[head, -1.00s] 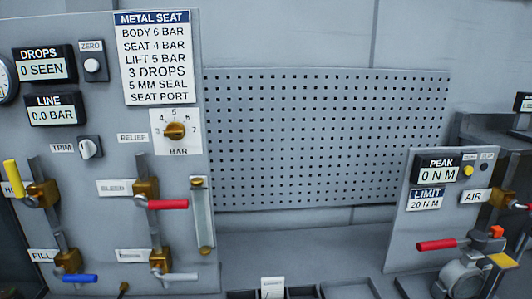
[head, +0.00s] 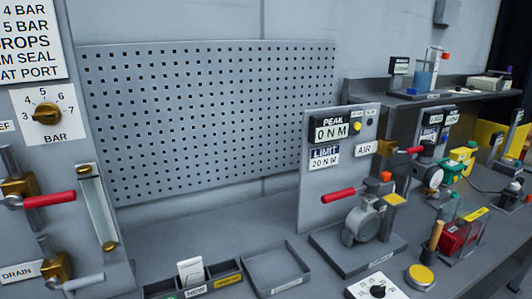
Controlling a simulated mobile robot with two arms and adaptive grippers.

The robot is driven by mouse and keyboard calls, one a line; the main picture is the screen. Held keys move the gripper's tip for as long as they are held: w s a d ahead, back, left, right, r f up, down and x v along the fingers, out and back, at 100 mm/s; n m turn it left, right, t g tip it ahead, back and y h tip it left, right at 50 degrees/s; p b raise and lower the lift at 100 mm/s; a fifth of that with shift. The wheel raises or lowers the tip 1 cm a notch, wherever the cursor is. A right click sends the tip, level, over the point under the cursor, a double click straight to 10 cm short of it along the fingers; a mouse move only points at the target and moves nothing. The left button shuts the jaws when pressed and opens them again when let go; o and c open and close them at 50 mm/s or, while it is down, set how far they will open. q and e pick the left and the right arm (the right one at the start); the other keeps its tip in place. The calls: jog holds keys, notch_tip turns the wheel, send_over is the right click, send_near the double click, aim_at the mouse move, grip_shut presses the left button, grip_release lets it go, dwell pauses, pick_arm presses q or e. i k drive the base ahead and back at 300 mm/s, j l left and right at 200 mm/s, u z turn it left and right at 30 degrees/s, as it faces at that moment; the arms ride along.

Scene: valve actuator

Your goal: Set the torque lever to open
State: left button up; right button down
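The torque panel (head: 340,172) stands right of centre in the head view, with a PEAK display (head: 331,130) reading 0 NM and a LIMIT label (head: 325,157) reading 20 NM. A red-handled lever (head: 338,196) points left in front of the panel, above a grey round valve body (head: 363,224) on a dark base. An orange block and a yellow tag sit at the valve's top. A second red-handled lever (head: 408,150) is beside the AIR label (head: 367,148). I cannot tell from any label which one is the torque lever. Neither of my grippers is in view.
A pegboard (head: 205,120) fills the back. A panel with a red lever (head: 48,199) and a BAR dial (head: 46,113) is at left. An empty tray (head: 277,268) and a dial plate (head: 377,288) are in front. Several devices crowd the right bench.

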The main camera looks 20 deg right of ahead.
aim_at(371, 185)
jog(key=z, duration=1.25)
jog(key=k+l+z, duration=0.15)
jog(key=l+z, duration=0.15)
